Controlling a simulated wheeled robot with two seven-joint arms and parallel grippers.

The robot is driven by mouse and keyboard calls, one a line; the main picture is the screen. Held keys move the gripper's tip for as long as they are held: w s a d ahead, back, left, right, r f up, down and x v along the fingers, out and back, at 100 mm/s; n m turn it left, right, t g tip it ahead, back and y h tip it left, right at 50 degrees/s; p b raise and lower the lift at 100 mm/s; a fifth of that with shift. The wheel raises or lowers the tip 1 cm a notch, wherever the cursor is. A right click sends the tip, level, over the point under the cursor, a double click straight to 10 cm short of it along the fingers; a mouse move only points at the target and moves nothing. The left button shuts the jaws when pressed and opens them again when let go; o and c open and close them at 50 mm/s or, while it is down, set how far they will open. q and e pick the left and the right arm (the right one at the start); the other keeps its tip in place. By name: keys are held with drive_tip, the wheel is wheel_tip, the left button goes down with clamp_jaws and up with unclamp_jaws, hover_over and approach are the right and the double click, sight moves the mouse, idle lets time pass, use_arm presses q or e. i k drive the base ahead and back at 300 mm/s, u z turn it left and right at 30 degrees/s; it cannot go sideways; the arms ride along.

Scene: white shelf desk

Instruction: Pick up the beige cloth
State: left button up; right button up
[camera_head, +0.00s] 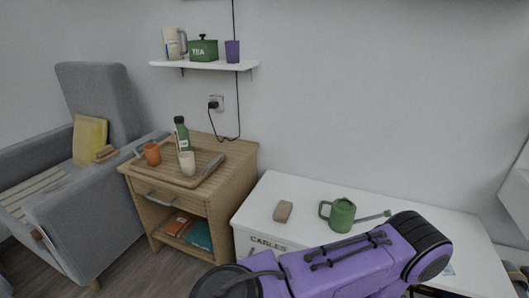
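A small beige-brown folded piece (283,211), which looks like the beige cloth, lies on the white desk top (270,190) left of a green watering can (342,214). It is uncovered, and nothing touches it. A purple link of my own arm crosses the bottom of the view in front of the desk. Neither of my grippers shows, so their distance from the cloth cannot be told.
A wooden cabinet (198,205) left of the desk carries a tray (207,172) with a green bottle (181,134), orange cup (152,154) and pale cup (187,163). A grey armchair (92,95) stands further left. Bare desk top surrounds the cloth.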

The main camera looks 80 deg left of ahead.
sight(282, 212)
drive_tip(key=u, duration=0.9)
drive_tip(key=i, duration=0.8)
drive_tip(key=u, duration=1)
